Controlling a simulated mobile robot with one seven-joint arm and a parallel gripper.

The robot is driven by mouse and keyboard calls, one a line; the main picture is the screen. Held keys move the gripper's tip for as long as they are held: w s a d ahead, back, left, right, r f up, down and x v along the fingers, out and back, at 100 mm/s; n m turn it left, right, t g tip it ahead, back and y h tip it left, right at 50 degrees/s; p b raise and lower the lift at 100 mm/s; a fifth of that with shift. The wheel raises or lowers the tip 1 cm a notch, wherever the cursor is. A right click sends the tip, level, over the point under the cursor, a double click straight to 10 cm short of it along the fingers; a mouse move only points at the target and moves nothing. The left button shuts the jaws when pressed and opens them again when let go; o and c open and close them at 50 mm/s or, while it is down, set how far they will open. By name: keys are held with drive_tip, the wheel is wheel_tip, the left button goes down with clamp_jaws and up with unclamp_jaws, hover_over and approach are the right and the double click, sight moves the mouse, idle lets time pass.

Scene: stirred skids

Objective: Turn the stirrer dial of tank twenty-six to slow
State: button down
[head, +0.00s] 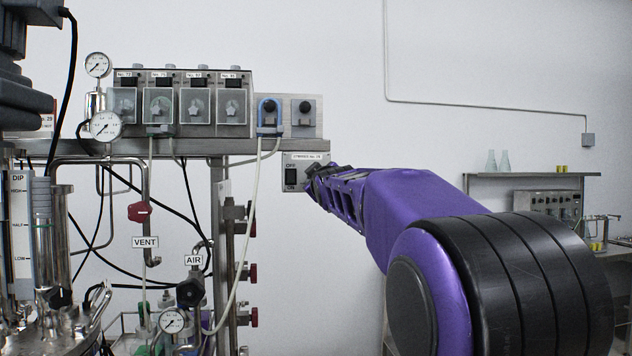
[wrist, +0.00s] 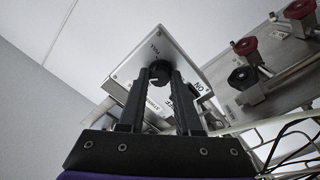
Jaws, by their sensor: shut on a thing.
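The stirrer box (head: 305,158) is a small grey panel at the end of the steel rail, with a label reading stirrer and a number too small to read surely. It also fills the middle of the wrist view (wrist: 128,72). Its black dial (wrist: 160,68) sits between my two fingertips. My gripper (wrist: 160,76) is shut on the dial, one finger on each side. In the head view my gripper (head: 317,180) covers the dial. The word FULL shows beside the dial in the wrist view; the dial's pointer and slow mark cannot be made out.
A black rocker switch (head: 290,177) marked OFF and ON is on the same box, close left of my gripper. Above are a blue-collared knob (head: 268,106) with a hose and a plain black knob (head: 304,107). Red and black valve knobs (wrist: 245,46) stand nearby.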

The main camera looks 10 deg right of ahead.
drive_tip(key=shift+d+r+n+g+p, duration=0.15)
drive_tip(key=shift+n+p, duration=0.5)
drive_tip(key=shift+n, duration=4.6)
drive_tip(key=shift+a+n+g+p, duration=0.15)
drive_tip(key=shift+n+p, duration=0.45)
drive_tip(key=shift+n, duration=4.6)
drive_tip(key=shift+d+r+n+g+p, duration=0.15)
drive_tip(key=shift+n+p, duration=0.5)
drive_tip(key=shift+n, duration=4.6)
drive_tip(key=shift+f, duration=0.1)
drive_tip(key=c, duration=0.6)
unclamp_jaws()
